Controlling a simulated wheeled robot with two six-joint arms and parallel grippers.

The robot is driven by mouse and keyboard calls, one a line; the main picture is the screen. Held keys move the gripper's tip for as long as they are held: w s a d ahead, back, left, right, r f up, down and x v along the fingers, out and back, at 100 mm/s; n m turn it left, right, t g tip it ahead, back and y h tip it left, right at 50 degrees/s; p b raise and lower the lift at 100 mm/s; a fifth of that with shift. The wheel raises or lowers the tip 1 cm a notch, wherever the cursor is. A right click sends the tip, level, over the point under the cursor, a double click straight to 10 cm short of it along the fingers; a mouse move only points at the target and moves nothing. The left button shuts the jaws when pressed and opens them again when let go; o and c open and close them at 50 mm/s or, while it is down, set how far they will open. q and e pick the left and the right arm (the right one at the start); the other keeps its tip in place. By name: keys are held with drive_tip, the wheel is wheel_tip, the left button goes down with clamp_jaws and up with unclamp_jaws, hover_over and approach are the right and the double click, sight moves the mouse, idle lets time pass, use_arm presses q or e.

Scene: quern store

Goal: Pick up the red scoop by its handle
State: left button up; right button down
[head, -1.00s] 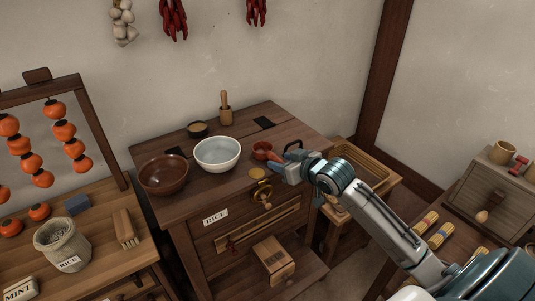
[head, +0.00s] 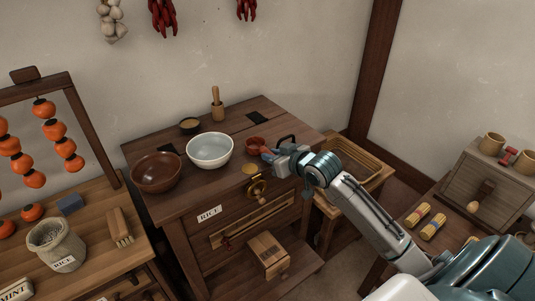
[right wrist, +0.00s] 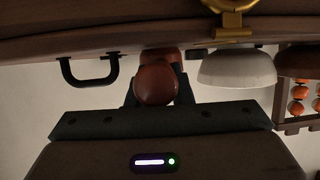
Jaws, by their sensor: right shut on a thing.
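The red scoop (head: 256,144) is at the right part of the dark wooden cabinet top (head: 190,190), its round bowl facing the wall. My right gripper (head: 269,156) is at its near side, low over the top, and shut on the handle, which the fingers mostly hide. In the right wrist view, the scoop's red-brown rounded end (right wrist: 157,84) shows between the dark fingers. I cannot tell whether the scoop still touches the top. My left gripper is not in view.
A white bowl (head: 209,151) and a brown bowl (head: 156,173) stand left of the scoop. A black handle (head: 287,140) rises just behind my right gripper. A brass fitting (head: 257,188) is at the cabinet's front edge. A wooden tray (head: 360,168) lies to the right.

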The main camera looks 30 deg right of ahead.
drive_tip(key=shift+r, duration=0.5)
drive_tip(key=shift+s+a+r+b, duration=0.1)
drive_tip(key=shift+s+r+b, duration=0.15)
drive_tip(key=shift+r+b, duration=0.25)
drive_tip(key=shift+s+a+r+b, duration=0.1)
drive_tip(key=shift+s+r+b, duration=0.15)
drive_tip(key=shift+r, duration=0.4)
drive_tip(key=s+a+r+p, duration=0.1)
drive_tip(key=s+a+p, duration=0.2)
drive_tip(key=s, duration=1)
drive_tip(key=a, duration=0.2)
drive_tip(key=shift+s+a+r, duration=0.35)
drive_tip(key=shift+s+a, duration=0.05)
